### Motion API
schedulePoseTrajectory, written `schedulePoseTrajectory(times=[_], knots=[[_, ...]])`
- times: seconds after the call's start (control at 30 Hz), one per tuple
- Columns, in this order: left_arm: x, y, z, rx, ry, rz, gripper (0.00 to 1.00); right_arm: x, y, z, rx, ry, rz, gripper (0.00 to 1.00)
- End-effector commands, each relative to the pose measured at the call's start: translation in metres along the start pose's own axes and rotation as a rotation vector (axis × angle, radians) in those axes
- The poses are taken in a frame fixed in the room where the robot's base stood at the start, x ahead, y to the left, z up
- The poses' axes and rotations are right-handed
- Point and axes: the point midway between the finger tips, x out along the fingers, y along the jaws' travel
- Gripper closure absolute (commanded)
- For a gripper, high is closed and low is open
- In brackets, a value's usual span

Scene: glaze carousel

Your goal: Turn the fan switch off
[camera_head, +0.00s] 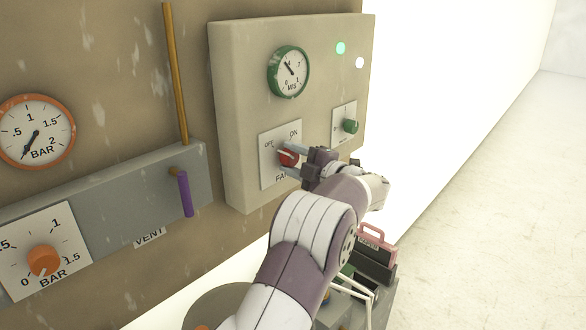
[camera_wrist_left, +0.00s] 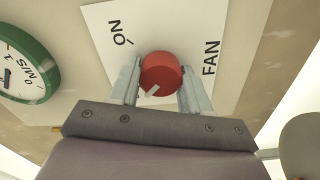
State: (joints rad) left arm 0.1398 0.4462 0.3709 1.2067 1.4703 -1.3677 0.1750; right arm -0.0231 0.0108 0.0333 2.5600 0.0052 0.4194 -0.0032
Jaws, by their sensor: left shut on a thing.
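The fan switch is a red round knob (camera_head: 288,157) on a white plate (camera_head: 268,173) marked OFF, ON and FAN, on the front of the beige control box. In the left wrist view the red knob (camera_wrist_left: 160,74) sits between the two grey fingers of my left gripper (camera_wrist_left: 160,84), with a white pointer mark at its lower left. In the head view my left gripper (camera_head: 290,159) reaches the knob from the right and is shut on it. The gripper's wrist hides part of the plate. My right gripper is not in view.
A green-rimmed M/S gauge (camera_head: 289,72) sits above the switch. A green knob (camera_head: 350,126) is to its right, below green (camera_head: 340,48) and white (camera_head: 360,63) lights. At left are a purple handle (camera_head: 185,194), an orange knob (camera_head: 43,261) and a BAR gauge (camera_head: 36,131).

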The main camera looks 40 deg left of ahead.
Motion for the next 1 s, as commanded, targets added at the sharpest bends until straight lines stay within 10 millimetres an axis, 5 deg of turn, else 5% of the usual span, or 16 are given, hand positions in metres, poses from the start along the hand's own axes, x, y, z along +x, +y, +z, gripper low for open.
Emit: schedulePoseTrajectory(times=[0.6, 0.63, 0.7, 1.0], knots=[[0.0002, 0.0034, -0.0020, -0.048, 0.004, 0.003, 0.84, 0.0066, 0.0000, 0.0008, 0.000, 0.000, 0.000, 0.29], [0.0002, 0.0033, -0.0020, -0.048, 0.004, 0.003, 0.51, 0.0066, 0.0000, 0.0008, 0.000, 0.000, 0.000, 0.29], [0.0002, 0.0030, -0.0018, -0.047, 0.004, 0.002, 0.29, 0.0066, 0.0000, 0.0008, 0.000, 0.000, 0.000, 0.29], [-0.0014, 0.0008, -0.0006, -0.043, 0.001, 0.001, 0.29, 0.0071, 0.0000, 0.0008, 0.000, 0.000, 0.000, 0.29]])
